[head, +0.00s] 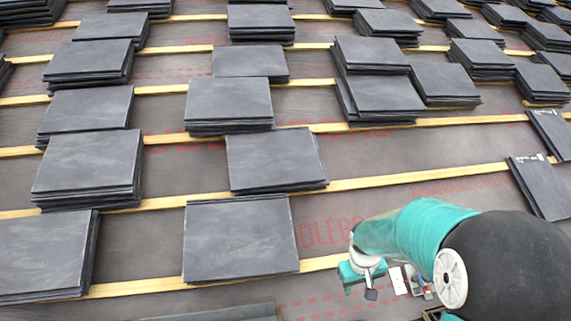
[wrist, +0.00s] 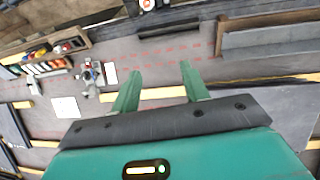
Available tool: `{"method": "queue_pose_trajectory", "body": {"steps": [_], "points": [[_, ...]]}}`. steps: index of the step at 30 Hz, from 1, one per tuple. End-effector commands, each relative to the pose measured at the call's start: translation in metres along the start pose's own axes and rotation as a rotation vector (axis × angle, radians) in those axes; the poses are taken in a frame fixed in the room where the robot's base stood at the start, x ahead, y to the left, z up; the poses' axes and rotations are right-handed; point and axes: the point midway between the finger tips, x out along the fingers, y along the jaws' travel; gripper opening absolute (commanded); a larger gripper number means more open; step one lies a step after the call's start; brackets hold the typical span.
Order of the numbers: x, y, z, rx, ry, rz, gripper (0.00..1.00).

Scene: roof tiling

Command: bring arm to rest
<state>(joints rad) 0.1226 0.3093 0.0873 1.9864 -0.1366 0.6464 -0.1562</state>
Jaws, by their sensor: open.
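My gripper (wrist: 158,72) shows in the wrist view with two green fingers apart and nothing between them. Beyond the fingers lie grey underlay and a pale wooden batten. In the head view my teal arm reaches in from the lower right, and the gripper (head: 360,276) is small and partly hidden by its own links. It is near the front batten, to the right of a stack of dark slates (head: 240,240).
Many slate stacks rest along the wooden battens (head: 430,177); one stack (head: 277,160) is just behind. The wrist view shows a shelf of small items (wrist: 45,55) at upper left.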

Motion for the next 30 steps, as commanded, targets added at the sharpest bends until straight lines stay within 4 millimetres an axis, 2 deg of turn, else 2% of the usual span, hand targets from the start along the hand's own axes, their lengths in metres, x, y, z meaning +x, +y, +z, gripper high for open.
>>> {"method": "queue_pose_trajectory", "body": {"steps": [1,6,15,24,30], "points": [[-0.022,-0.002,0.005,0.009,0.02,0.008,0.45],[-0.081,-0.01,0.03,0.05,0.066,0.021,0.45],[-0.162,-0.029,0.089,0.121,0.154,0.024,0.45],[-0.212,-0.052,0.16,0.19,0.245,-0.002,0.45],[-0.225,-0.064,0.194,0.222,0.287,-0.025,0.45]]}}
